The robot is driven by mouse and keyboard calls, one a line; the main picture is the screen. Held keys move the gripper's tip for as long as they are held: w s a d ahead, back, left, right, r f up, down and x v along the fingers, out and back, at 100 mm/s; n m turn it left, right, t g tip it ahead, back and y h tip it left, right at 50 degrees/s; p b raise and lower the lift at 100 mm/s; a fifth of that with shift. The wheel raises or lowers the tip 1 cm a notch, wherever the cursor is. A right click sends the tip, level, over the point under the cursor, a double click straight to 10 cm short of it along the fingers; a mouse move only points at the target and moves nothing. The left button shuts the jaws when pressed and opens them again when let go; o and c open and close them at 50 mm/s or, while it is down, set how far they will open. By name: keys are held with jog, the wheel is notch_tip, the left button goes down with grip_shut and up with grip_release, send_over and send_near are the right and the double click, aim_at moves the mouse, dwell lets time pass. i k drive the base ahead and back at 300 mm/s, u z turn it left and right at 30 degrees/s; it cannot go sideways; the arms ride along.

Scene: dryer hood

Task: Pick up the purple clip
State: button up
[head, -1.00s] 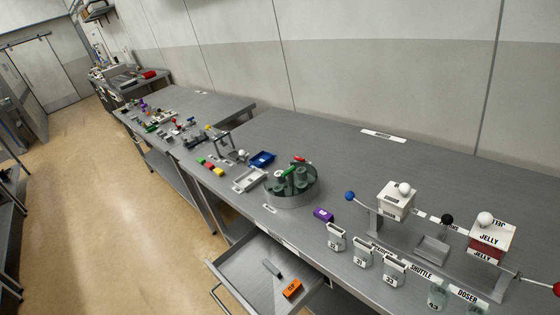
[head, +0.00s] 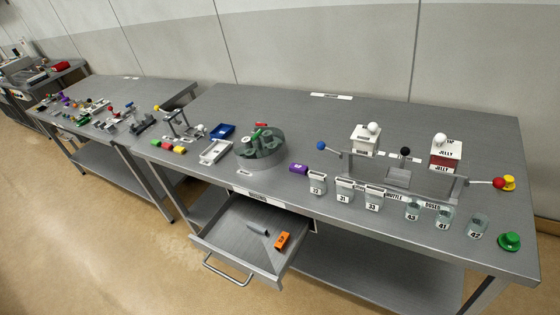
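A small purple block (head: 299,169), which looks like the purple clip, lies on the near part of the grey metal table (head: 290,110). It sits just right of the round grey tray and left of the row of numbered jars. Another small purple item (head: 60,96) shows on the farther table at the left, too small to identify. My gripper does not show in the view.
An open drawer (head: 222,240) juts out below the table, holding an orange block (head: 282,240) and a grey piece (head: 257,229). The round tray (head: 260,158) holds green-grey parts. Numbered jars (head: 344,190) and a stand with white boxes (head: 366,139) are to the right.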

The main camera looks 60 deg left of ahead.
aim_at(295, 167)
jog(key=u, duration=1.25)
jog(key=i, duration=1)
